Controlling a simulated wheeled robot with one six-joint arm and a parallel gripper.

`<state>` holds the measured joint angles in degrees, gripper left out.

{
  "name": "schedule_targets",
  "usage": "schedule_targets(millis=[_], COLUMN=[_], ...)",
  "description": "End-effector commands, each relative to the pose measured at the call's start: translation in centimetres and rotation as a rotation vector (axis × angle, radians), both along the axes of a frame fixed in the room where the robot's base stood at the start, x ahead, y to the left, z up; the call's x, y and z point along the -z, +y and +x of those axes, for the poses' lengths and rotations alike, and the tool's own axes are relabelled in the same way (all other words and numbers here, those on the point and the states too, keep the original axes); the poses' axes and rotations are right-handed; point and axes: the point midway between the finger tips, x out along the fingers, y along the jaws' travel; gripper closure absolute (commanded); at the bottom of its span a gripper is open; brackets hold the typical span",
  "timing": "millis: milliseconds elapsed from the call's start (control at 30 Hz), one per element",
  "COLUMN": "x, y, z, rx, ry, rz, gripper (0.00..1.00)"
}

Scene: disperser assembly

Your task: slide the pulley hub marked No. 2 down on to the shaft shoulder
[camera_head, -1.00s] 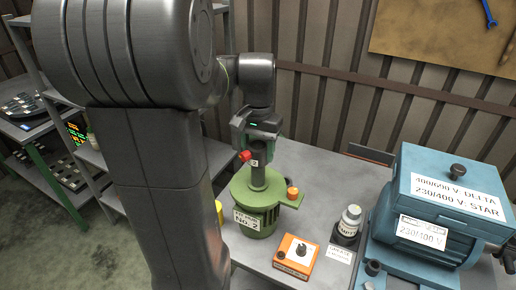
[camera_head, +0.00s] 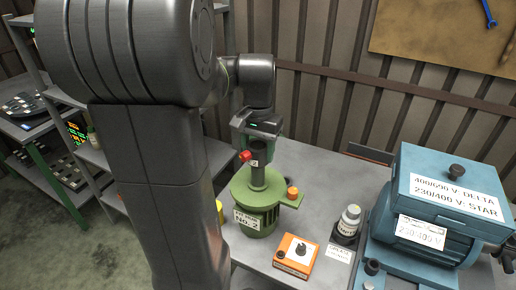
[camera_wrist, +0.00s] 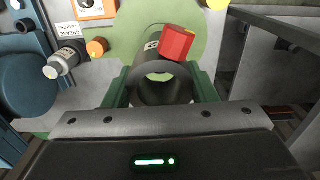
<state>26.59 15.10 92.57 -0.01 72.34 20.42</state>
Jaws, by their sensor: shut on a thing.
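The dark grey pulley hub (camera_head: 257,163) carries a small label with a 2 and a red knob (camera_head: 245,155). It stands upright above the round green flange of the No. 2 unit (camera_head: 240,190). In the wrist view the hub (camera_wrist: 160,97) shows as a ring with an open bore, with the red knob (camera_wrist: 176,42) at its far side. My gripper (camera_wrist: 160,86) is shut on the hub, one green finger on each side; it also shows in the head view (camera_head: 260,143). The shaft shoulder is hidden, so I cannot tell whether the hub touches it.
An orange button (camera_head: 292,193) sits on the green bracket. An orange box with a black knob (camera_head: 296,256) and a labelled bottle (camera_head: 349,223) stand to the right. A large blue motor (camera_head: 440,215) fills the right side. The grey bench (camera_head: 330,180) is clear behind them.

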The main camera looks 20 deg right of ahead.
Motion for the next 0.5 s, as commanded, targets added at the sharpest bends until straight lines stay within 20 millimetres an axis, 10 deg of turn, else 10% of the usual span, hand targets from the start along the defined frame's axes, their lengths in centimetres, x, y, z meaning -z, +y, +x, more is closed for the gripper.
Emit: schedule_targets(millis=[500], x=[0.81], y=[-0.03], z=[0.03], rx=[0.0], ry=[-0.001], rz=[-0.001], gripper=[0.92])
